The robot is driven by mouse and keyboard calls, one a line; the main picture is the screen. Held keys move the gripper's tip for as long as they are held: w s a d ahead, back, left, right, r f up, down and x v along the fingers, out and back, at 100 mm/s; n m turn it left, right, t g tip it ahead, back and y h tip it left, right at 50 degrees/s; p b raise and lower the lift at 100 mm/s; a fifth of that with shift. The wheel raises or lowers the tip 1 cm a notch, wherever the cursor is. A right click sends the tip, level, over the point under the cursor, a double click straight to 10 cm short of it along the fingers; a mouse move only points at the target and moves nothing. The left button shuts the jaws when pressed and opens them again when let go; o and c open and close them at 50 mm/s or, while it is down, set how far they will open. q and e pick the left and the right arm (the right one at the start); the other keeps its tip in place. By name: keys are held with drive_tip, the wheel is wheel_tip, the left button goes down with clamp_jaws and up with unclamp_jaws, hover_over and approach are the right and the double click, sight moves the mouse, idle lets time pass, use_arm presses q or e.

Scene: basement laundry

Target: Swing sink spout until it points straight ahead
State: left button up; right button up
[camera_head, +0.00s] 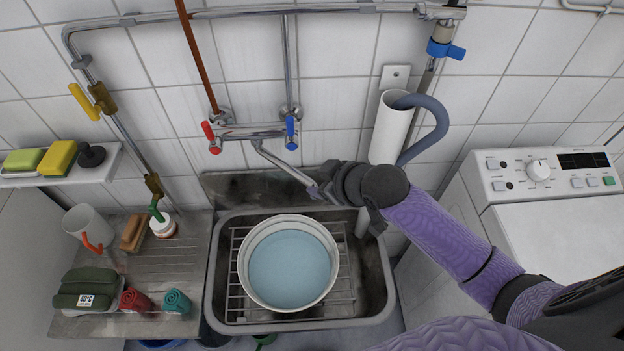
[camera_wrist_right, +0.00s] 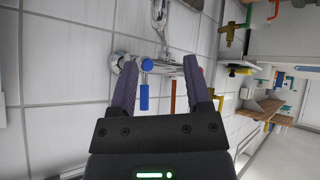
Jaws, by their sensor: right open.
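The sink spout (camera_head: 283,163) is a thin chrome tube under the wall mixer (camera_head: 250,132). In the head view it slants down and to the right, over the back right of the sink (camera_head: 378,270). My right gripper (camera_head: 318,190) is at the spout's outer end; its jaws are open. Whether they touch or straddle the spout is unclear, as the gripper hides the tip. In the right wrist view the two open fingers reach towards the mixer, with its blue handle (camera_wrist_right: 145,97) between them. My left gripper is out of view.
A white basin (camera_head: 244,262) of water stands on a rack in the sink. A white wall tube with a grey hose (camera_head: 437,125) is just right of the gripper. A washing machine (camera_head: 540,225) is at right; a cluttered drainboard (camera_head: 195,255) is at left.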

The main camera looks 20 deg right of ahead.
sight(307, 180)
drive_tip(key=b+x, duration=0.2)
drive_tip(key=x, duration=0.5)
drive_tip(key=shift+f+b, duration=0.2)
drive_tip(key=shift+b, duration=0.15)
drive_tip(key=shift+w+a+f, duration=0.1)
drive_tip(key=shift+w+f, duration=0.05)
drive_tip(key=shift+w, duration=0.15)
drive_tip(key=shift+c, duration=0.9)
clamp_jaws()
